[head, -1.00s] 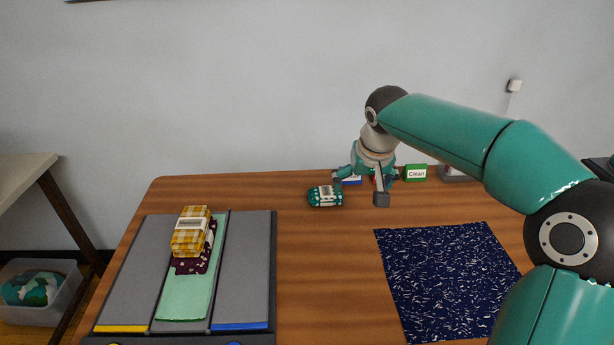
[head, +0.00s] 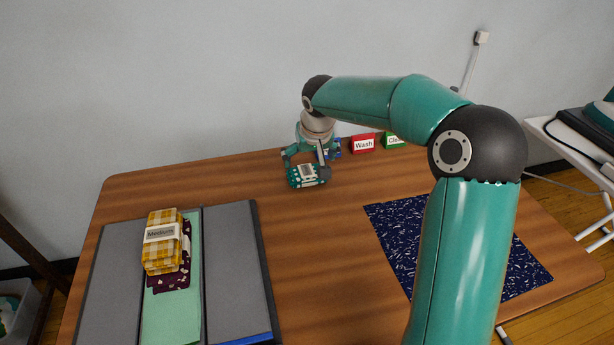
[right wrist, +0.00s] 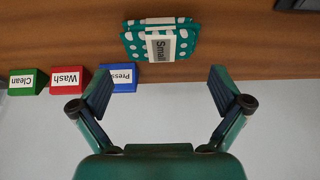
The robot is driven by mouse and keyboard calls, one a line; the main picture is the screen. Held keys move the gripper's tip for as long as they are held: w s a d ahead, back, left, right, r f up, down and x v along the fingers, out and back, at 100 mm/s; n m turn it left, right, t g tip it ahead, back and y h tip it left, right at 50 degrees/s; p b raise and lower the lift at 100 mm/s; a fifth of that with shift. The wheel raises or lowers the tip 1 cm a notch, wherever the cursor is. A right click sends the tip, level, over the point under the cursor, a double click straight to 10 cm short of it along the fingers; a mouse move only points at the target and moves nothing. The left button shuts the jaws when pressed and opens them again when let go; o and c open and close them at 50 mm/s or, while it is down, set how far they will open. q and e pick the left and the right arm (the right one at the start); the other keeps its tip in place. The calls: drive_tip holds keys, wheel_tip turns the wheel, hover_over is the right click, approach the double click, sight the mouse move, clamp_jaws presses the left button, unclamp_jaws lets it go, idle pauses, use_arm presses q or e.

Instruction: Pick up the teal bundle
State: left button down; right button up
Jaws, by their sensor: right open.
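The teal bundle (head: 303,180), white-dotted with a pale label, lies at the back of the wooden table (head: 330,240). In the right wrist view the bundle (right wrist: 186,42) lies ahead of the fingertips, roughly centred between them, and its label reads "Small". My right gripper (head: 305,166) is open and close to the bundle, at its far side in the head view. In the right wrist view the gripper (right wrist: 158,80) is empty, with its fingers spread wider than the bundle. Contact cannot be made out in the head view. My left gripper is out of view.
Blue "Press" (right wrist: 117,80), red "Wash" (head: 362,143) and green "Clean" (head: 392,141) signs stand by the back edge. A yellow checked bundle (head: 162,250) sits on the folding board (head: 232,270) at left. A dark blue patterned cloth (head: 400,225) lies at right.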

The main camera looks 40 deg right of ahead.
sight(307, 171)
drive_tip(key=shift+b+x, duration=0.3)
drive_tip(key=shift+x, duration=3.2)
drive_tip(key=shift+s+a, duration=0.1)
drive_tip(key=c, duration=0.8)
drive_tip(key=shift+r, duration=0.1)
